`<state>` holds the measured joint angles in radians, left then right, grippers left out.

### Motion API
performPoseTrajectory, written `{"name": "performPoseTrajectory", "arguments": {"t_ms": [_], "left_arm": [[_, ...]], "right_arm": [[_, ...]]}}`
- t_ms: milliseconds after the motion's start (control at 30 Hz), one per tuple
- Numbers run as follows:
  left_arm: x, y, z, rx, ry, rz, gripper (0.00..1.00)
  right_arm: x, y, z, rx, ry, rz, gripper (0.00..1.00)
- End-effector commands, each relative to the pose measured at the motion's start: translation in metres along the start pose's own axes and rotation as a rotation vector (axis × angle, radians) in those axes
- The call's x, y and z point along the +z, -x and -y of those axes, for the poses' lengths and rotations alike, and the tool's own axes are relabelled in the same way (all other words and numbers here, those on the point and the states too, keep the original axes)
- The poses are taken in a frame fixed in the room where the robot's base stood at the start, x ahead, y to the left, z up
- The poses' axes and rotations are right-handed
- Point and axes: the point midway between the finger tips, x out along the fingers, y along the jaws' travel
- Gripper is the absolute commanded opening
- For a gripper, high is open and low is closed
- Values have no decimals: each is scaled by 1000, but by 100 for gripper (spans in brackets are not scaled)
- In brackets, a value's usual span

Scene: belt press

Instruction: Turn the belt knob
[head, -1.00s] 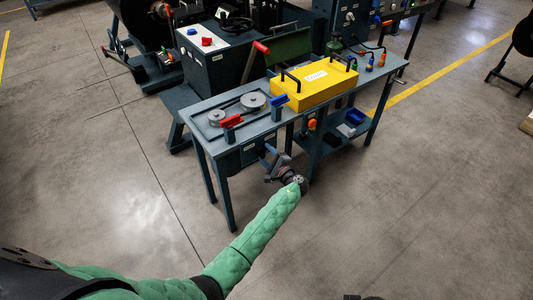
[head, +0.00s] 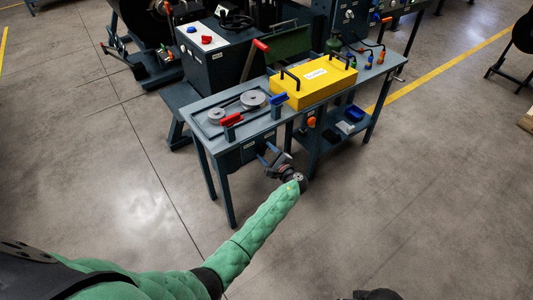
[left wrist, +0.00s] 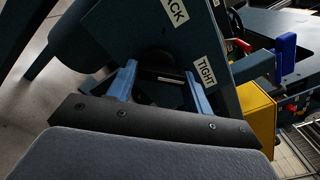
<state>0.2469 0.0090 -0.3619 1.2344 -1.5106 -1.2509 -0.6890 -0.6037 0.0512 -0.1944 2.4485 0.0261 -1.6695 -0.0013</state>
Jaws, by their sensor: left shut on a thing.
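My left gripper (head: 268,156) is at the front of the bench, just below its top, under the belt pulleys. In the left wrist view its two blue fingers (left wrist: 160,88) are shut on the belt knob (left wrist: 157,68), a dark piece with a pale bar. The knob is in shadow and partly hidden by the gripper body. A label ending in "ACK" (left wrist: 175,12) and a "TIGHT" label (left wrist: 206,71) are on the panel around it. In the head view the gripper hides the knob.
The bench top (head: 205,105) carries two grey pulleys (head: 252,99), a red handle (head: 231,119), a blue handle (head: 278,99) and a yellow cover (head: 318,82) with black handles. The floor in front is clear.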

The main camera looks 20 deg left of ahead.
Motion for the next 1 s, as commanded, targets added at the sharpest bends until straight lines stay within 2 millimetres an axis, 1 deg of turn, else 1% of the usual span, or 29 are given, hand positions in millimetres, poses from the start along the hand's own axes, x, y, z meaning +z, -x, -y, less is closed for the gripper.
{"name": "performPoseTrajectory", "arguments": {"t_ms": [33, 67, 100, 167, 200, 467, 567, 667, 900, 1000], "left_arm": [[1, 0, 6, -6, 4, -1, 28], [1, 0, 6, -7, 5, -1, 28], [1, 0, 6, -7, 5, -1, 57], [1, 0, 6, -6, 5, -1, 68], [1, 0, 5, -5, 4, -1, 70], [0, 1, 2, -3, 3, -1, 70], [-1, 6, 1, -2, 3, -1, 70], [-2, 18, 1, -2, 3, -2, 70], [-2, 56, 2, -4, 4, -2, 70], [-2, 67, 2, -4, 3, -3, 70]], "right_arm": [[0, 0, 0, -1, 0, 0, 0], [1, 0, 1, -1, 0, 1, 0], [1, 0, 1, -1, 0, 1, 0], [2, 0, 1, -2, 0, 2, 0], [2, 0, 2, -3, 0, 2, 0], [2, -1, 2, -5, -2, 2, 0], [2, -3, 3, -7, -2, -3, 0], [-1, -8, 5, -13, 0, -17, 0], [-7, -24, 16, -39, 15, -51, 0], [-8, -32, 17, -42, 19, -59, 0]]}}
